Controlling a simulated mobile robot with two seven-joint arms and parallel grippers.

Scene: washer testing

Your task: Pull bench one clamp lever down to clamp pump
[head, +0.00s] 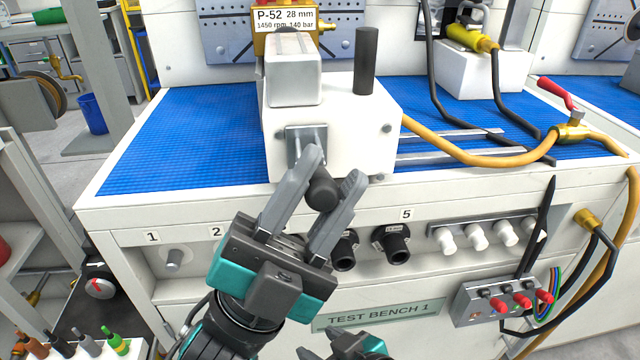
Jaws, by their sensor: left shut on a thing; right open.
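On test bench one, the yellow pump (258,40) with a "P-52 28 mm" label sits at the top behind a grey block (293,82) on a white housing (345,125). A metal bracket (293,133) is on the housing's front. The clamp lever's dark round knob (322,194) is in front of it, between the fingers of my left gripper (334,170). That gripper is shut on the knob; the lever's rod is mostly hidden by the fingers. My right gripper (338,346) is open at the bottom edge, below the bench panel, and partly cut off.
A dark upright post (366,60) stands on the housing. The blue mat (185,135) is clear at left. A yellow hose (470,158) with a red-handled valve (572,130) crosses the right side. Dark sockets (391,243) and white knobs (476,236) project from the front panel.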

